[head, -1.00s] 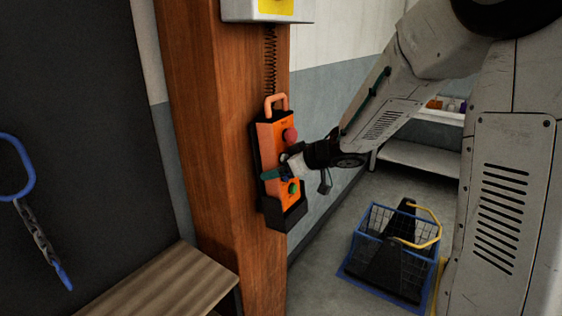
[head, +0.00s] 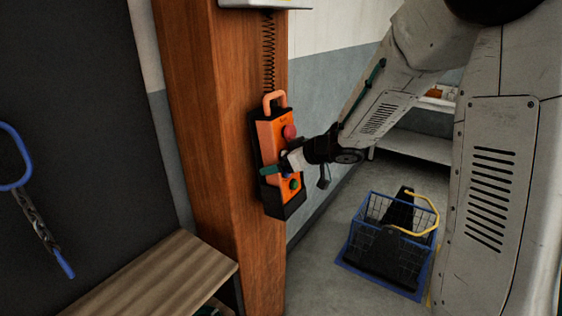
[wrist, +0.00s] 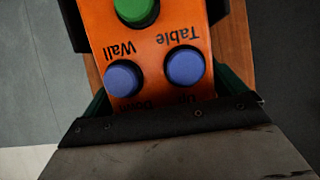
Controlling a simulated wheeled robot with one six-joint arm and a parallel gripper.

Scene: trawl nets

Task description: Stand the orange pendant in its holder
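The orange pendant (head: 270,147) stands upright in its black holder (head: 287,207) on the wooden post. Its lower end is inside the holder's pocket, and the pocket's front wall hides it. I cannot tell whether it rests on the bottom. It has a loop handle at the top, a red button and a green button. My gripper (head: 279,172) is closed around the pendant's middle, with a teal finger showing at its left side. In the wrist view the pendant (wrist: 152,52) lies between the two green fingers, with blue "Wall" and "Table" buttons showing.
A coiled cord (head: 269,45) hangs above the pendant from a box (head: 265,3) on the post (head: 200,120). A wooden bench top (head: 165,275) is at lower left. A blue wire basket (head: 391,245) stands on the floor at right. A blue hook (head: 15,160) hangs at left.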

